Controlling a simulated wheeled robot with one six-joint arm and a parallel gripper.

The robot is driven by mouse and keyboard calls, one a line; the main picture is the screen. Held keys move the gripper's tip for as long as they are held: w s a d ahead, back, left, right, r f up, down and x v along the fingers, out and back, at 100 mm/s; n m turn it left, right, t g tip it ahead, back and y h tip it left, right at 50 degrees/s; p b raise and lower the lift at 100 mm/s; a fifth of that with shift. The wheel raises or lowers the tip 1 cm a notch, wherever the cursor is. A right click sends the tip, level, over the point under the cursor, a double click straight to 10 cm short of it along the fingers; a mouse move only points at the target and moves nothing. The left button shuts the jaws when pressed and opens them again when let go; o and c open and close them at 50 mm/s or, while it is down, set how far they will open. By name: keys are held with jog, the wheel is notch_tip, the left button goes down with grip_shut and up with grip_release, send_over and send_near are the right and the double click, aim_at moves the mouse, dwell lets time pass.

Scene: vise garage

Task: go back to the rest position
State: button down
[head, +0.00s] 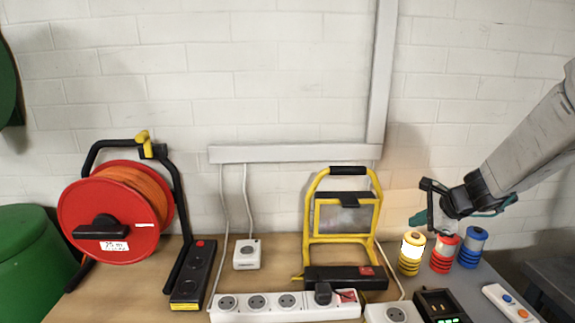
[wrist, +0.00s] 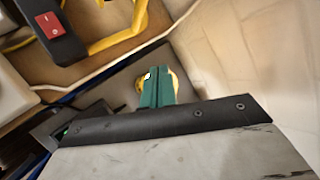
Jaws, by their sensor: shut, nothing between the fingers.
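My gripper (head: 419,219) is at the right in the head view, at the end of my arm, which reaches in from the right edge. Its teal fingers point down and left, close to the top of the lit yellow lamp (head: 411,253); I cannot tell whether they touch it. In the wrist view the two teal fingers of my gripper (wrist: 157,88) lie side by side, shut and empty. A yellow round thing shows partly behind them, mostly hidden.
A red lamp (head: 445,253) and a blue lamp (head: 472,247) stand beside the yellow one. A yellow work light (head: 342,237), a white power strip (head: 285,306) and a red cable reel (head: 112,212) stand left. A white wall (head: 270,90) is behind.

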jog(key=s+a+r+n+g+y, duration=0.1)
jog(key=s+a+r+n+g, duration=0.15)
jog(key=s+a+n, duration=0.45)
jog(key=s+a+r+n+g, duration=0.2)
jog(key=s+a+n+g, duration=0.15)
jog(key=s, duration=0.55)
jog(key=s+r+n+h, duration=0.2)
jog(key=s+n, duration=0.3)
jog(key=s, duration=0.4)
jog(key=s+r+n+h, duration=0.2)
jog(key=s+n, duration=0.3)
jog(key=s, duration=0.4)
jog(key=shift+s+a+r+h, duration=0.15)
jog(key=shift+s+r+h, duration=0.15)
jog(key=shift+s, duration=0.1)
jog(key=shift+s, duration=0.1)
